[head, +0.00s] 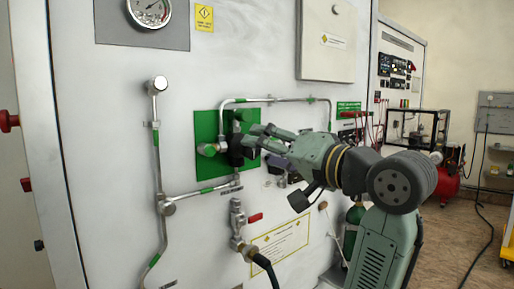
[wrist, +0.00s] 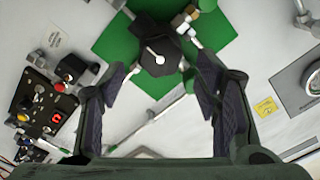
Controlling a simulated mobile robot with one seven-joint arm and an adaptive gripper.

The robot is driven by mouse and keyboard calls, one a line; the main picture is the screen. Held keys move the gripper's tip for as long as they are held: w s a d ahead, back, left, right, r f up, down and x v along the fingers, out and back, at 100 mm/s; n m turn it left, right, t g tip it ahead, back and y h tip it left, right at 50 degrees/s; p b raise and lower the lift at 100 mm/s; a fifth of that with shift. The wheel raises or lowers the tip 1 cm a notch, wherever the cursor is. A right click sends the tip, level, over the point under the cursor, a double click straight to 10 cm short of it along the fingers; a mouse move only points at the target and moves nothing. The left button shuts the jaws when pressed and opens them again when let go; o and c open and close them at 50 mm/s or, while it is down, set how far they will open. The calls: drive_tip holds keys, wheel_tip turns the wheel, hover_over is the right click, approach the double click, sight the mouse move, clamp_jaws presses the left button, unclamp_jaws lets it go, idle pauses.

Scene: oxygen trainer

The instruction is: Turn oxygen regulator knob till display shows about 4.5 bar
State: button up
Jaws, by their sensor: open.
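The black regulator knob (wrist: 158,53) with a pale pointer shows in the wrist view, in front of a green plate (wrist: 110,48). In the head view the black regulator (head: 236,150) sits on the green plate (head: 207,165), partly covered by my fingers. My gripper (head: 256,138) is open, its fingers pointing at the regulator. In the wrist view the knob lies between and slightly beyond the fingertips (wrist: 160,72); I cannot tell whether they touch it.
A round dial gauge (head: 150,10) is on the wall panel at top left. Metal pipes (head: 160,165) run around the green plate. A hose fitting (head: 238,225) juts out below it. A white box (head: 327,42) is mounted above. Floor shows at the right.

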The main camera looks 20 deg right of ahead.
drive_tip(key=v, duration=0.8)
drive_tip(key=shift+s+d, duration=0.1)
drive_tip(key=shift+s, duration=0.05)
